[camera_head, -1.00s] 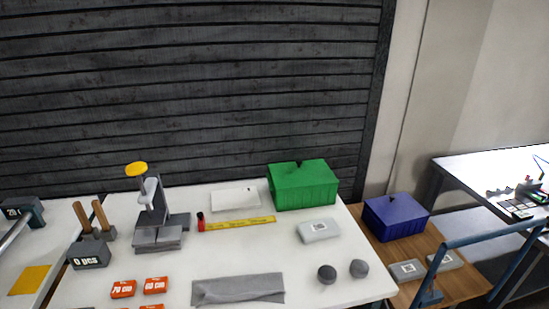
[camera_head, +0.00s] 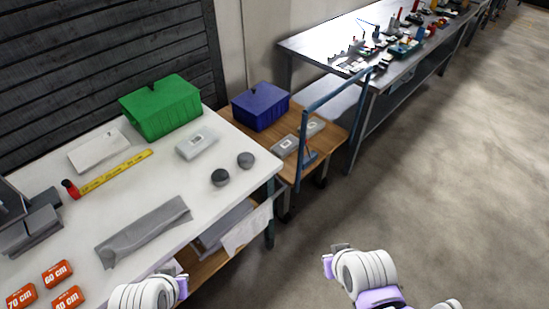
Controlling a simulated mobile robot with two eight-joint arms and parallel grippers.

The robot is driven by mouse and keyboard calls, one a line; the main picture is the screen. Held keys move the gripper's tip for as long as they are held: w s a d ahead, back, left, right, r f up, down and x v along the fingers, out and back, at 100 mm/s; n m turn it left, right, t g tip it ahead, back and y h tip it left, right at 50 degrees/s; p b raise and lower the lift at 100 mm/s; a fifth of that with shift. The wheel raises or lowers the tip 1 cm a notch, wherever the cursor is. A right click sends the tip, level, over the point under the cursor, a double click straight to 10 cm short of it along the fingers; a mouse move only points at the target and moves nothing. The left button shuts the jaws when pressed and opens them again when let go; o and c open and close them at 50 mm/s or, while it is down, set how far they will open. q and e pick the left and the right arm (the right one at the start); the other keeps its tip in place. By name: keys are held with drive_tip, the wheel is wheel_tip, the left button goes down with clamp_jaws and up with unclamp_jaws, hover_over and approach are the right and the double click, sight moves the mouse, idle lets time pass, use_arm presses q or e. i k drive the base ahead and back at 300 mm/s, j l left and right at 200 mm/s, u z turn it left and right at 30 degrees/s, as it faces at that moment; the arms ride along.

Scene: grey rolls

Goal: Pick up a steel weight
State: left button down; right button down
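Two small dark grey round pieces, which look like steel weights, sit on the white table (camera_head: 165,203) near its right corner. The nearer weight (camera_head: 220,177) has a dark top, and the farther weight (camera_head: 246,160) stands a little apart to its right. My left gripper (camera_head: 175,277) is low in the picture, by the table's front edge, below and left of both weights. My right gripper (camera_head: 335,258) is over the floor, to the right of the table and away from the weights. The fingers of both are too small and partly hidden to read.
A grey cloth strip (camera_head: 145,231), a yellow ruler (camera_head: 116,172), a green box (camera_head: 161,106) and a grey-white packet (camera_head: 196,144) lie on the table. A wooden cart (camera_head: 325,141) with a blue box (camera_head: 261,106) and blue handle stands beyond. Floor at right is clear.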

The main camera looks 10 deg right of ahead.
sight(245, 160)
drive_tip(key=i+l+u, duration=0.1)
drive_tip(key=i+l, duration=0.7)
